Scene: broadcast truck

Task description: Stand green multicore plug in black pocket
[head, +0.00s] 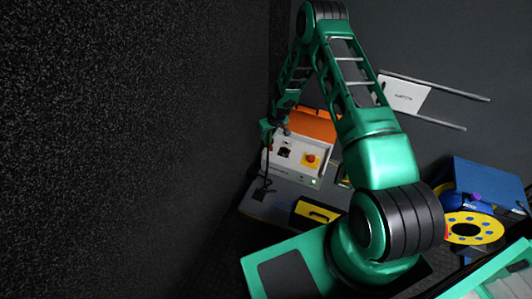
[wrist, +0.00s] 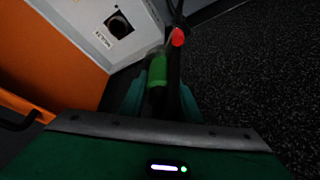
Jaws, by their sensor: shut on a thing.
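The green multicore plug (wrist: 157,70) shows in the wrist view as a short green cylinder between the two teal fingers of my gripper (wrist: 160,97), which is shut on it. A dark cable runs beside the plug. In the head view my gripper (head: 268,133) is small, at the left edge of a white panel (head: 303,160), with a thin black cable (head: 266,170) hanging below it. The plug is too small to make out there. I cannot pick out the black pocket for certain in either view.
The white panel has a dark square socket (head: 285,152) and a red-and-yellow switch (head: 311,160). An orange case (head: 315,122) stands behind it. A yellow case (head: 316,211) sits in front. A blue box (head: 488,180) and yellow reel (head: 472,228) are at right. A dark wall fills the left.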

